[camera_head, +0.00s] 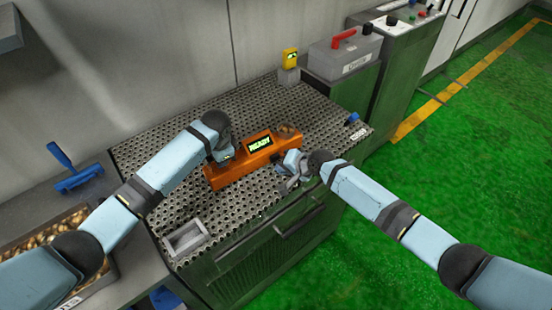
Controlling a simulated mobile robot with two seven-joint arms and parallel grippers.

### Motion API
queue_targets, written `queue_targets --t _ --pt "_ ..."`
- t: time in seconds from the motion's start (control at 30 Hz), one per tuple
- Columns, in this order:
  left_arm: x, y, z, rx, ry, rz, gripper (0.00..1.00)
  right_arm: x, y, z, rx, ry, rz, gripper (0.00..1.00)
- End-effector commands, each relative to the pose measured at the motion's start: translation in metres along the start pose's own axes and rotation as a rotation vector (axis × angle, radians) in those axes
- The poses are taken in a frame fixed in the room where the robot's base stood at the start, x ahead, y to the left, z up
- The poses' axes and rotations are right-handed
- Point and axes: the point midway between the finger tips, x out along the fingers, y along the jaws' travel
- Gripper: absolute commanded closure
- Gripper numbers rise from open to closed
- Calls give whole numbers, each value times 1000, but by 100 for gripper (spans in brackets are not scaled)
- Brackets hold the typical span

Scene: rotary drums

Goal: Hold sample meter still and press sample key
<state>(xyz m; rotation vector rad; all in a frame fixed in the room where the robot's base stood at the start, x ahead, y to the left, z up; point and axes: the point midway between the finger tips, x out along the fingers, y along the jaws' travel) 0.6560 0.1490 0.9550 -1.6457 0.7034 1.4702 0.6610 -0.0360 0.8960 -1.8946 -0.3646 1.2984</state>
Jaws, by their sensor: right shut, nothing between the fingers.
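The orange sample meter (228,176) lies on the perforated bench top in the head view. Its screen reads READY, and a round cup of brownish material (286,131) sits at its right end. My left gripper (226,157) is at the meter's left part, against or just over its back edge; its fingers are too hidden to tell their state. My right gripper (286,184) is shut and empty, just in front of the meter's right end. I cannot tell whether it touches the meter. The sample key cannot be made out.
The perforated bench (240,215) holds a small grey tray (186,238) at front left and a yellow device (290,58) at the back. A grey case with a red handle (345,55) stands behind right. A bin of nuts (40,235) and blue tool (75,172) are left.

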Motion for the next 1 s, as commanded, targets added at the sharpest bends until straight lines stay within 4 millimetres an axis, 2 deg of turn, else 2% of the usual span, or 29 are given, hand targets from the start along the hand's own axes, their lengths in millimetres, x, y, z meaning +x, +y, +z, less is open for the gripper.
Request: queue_targets --t 0.03,0.77,1.0 --pt "7 5 3 3 -10 9 100 1 1 0 0 0 0 100" --pt "7 5 3 3 -10 9 100 1 0 0 0 0 0 100" --pt "7 5 3 3 -10 9 100 7 -3 -4 2 0 -1 100"
